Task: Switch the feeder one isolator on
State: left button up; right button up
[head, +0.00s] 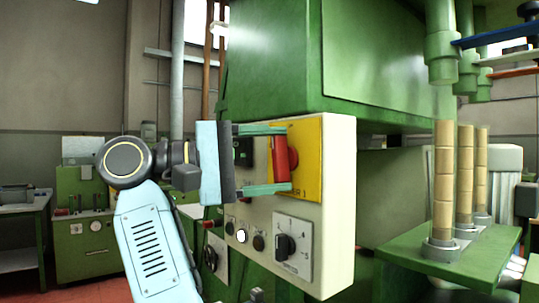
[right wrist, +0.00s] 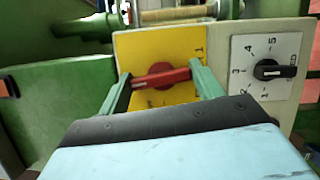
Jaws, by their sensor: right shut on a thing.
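The feeder one isolator is a red rotary handle (head: 281,158) on a yellow plate (head: 308,160), whose partly hidden label ends in "ER 1". The handle stands about upright in the head view. In the right wrist view the red handle (right wrist: 160,78) lies across the yellow plate (right wrist: 150,46), slightly tilted. My right gripper (head: 285,158) reaches in from the left, its two green fingers above and below the handle, shut on its ends. In the right wrist view the fingers (right wrist: 163,76) flank the handle. My left gripper is not in view.
The beige control box (head: 338,200) also carries a black selector dial (head: 287,246) on a numbered plate, a white button (head: 241,236) and dark knobs. A green cabinet (head: 290,50) overhangs the box. Stacked tan columns (head: 443,190) stand on a green table at right.

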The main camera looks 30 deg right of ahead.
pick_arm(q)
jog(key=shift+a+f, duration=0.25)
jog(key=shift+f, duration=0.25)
pick_arm(e)
jog(key=shift+m, duration=0.7)
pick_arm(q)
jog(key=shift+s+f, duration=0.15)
pick_arm(e)
jog(key=o, duration=1)
